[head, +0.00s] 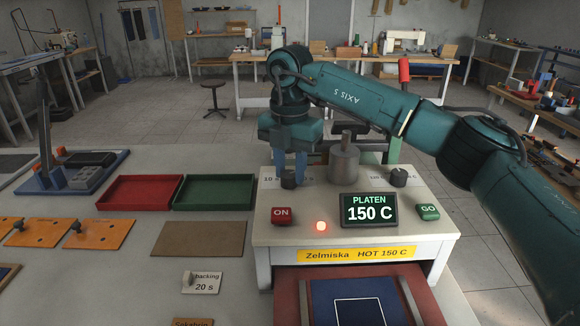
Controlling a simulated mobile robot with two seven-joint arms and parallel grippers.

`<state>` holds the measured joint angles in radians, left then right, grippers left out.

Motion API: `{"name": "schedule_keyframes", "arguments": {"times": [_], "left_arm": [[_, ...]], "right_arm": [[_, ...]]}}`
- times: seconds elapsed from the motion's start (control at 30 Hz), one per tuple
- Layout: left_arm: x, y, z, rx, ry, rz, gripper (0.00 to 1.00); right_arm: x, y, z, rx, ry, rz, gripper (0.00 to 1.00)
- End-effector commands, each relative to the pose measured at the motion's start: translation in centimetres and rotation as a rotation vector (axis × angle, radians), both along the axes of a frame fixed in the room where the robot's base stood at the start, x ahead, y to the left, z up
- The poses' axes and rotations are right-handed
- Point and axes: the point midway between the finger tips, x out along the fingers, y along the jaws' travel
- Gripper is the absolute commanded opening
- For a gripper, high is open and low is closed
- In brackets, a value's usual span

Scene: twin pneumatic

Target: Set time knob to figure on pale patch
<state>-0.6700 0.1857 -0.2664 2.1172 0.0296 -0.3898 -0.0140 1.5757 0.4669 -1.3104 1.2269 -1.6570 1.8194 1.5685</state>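The press (270,232) is a pale box with "Zelmiska HOT 150 C" on a yellow strip. Its left dark knob (288,179) stands beside a partly hidden scale starting at "10"; its pointer is too small to read. My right gripper (290,176) points down at this knob, its two blue fingers apart on either side; whether they touch it I cannot tell. A second knob (398,177) is at the right by a "C" scale. A pale patch (205,284) on the table reads "backing 20 s". My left gripper is out of view.
A grey metal post (344,160) stands behind. Red (142,193) and green (213,191) trays lie left.

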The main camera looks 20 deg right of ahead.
Motion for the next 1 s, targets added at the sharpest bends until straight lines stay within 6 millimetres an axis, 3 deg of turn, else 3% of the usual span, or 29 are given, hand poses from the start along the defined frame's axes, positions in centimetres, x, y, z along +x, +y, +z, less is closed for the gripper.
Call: {"name": "schedule_keyframes", "arguments": {"times": [0.27,0.57,0.77,1.0], "left_arm": [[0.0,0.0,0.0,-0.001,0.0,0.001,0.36],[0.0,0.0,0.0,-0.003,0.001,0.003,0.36],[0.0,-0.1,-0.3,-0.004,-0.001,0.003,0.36],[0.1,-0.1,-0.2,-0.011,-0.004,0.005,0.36]], "right_arm": [[0.0,0.0,0.1,0.0,-0.001,-0.002,0.51],[0.0,0.0,0.4,0.0,-0.001,0.0,0.51],[0.1,0.0,3.3,0.001,-0.006,0.0,0.51],[0.1,0.0,8.9,0.001,-0.005,-0.002,0.51]]}}
